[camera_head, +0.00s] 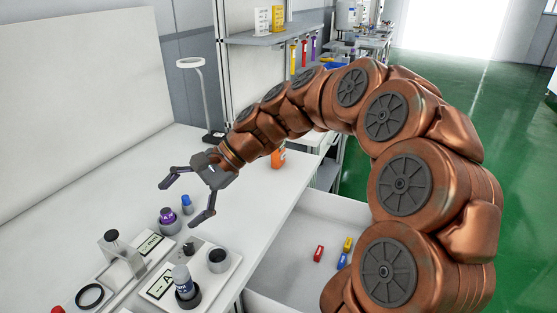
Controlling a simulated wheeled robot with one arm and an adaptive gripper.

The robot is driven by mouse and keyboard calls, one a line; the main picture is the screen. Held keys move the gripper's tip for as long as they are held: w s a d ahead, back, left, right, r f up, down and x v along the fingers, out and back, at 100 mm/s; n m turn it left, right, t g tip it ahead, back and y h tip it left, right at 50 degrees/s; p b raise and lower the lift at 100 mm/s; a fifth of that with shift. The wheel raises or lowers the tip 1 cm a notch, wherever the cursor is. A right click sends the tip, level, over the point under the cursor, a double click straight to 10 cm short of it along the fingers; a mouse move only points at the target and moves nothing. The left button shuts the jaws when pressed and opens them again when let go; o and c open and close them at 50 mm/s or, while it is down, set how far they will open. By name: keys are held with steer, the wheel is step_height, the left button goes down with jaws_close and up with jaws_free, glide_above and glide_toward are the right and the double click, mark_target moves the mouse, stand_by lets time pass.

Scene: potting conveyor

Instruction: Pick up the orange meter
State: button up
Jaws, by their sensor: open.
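An orange object (278,158), which looks like the meter, stands at the right edge of the white bench, partly hidden behind my arm. My gripper (179,205) is open and empty over the bench. It is to the left of the orange object and nearer the camera, with its fingers spread toward the lower left. The gripper is well apart from the orange object and points away from it.
Near my fingers stand a purple-topped item (168,217) and a small blue-topped item (186,204). Fixtures with a bottle (183,282) fill the front. A ring-topped stand (199,92) is behind. A white bin (290,280) with small colored blocks lies right.

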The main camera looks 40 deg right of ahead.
steer(key=w+d+m+t+y+b, duration=0.2)
steer(key=w+d+m+t, duration=0.15)
steer(key=w+d, duration=0.35)
steer(key=m+t+b, duration=0.3)
steer(key=m+t, duration=0.3)
steer(key=m, duration=0.3)
glide_above(278, 151)
steer(key=s+a, duration=0.4)
steer(key=a, duration=0.6)
step_height(278, 151, down, 3)
steer(key=d+f+m+t+h+b, duration=0.1)
steer(key=d+f+m+t+h, duration=0.15)
steer(key=d, duration=0.55)
steer(key=d+f+m+t+h+b, duration=0.1)
steer(key=d+f+m+t+h, duration=0.1)
steer(key=d+m, duration=0.35)
steer(key=shift+n+y, duration=0.25)
steer(key=shift+n, duration=0.7)
steer(key=shift+w+a+r, duration=0.1)
steer(key=shift+w+a, duration=0.15)
steer(key=shift+w, duration=0.85)
steer(key=shift+w+a+r, duration=0.1)
steer(key=shift+w+a, duration=0.2)
steer(key=shift+w, duration=0.85)
steer(key=shift+w+a, duration=0.25)
steer(key=shift+w, duration=0.85)
steer(key=c, duration=1.4)
steer(key=shift+r, duration=0.1)
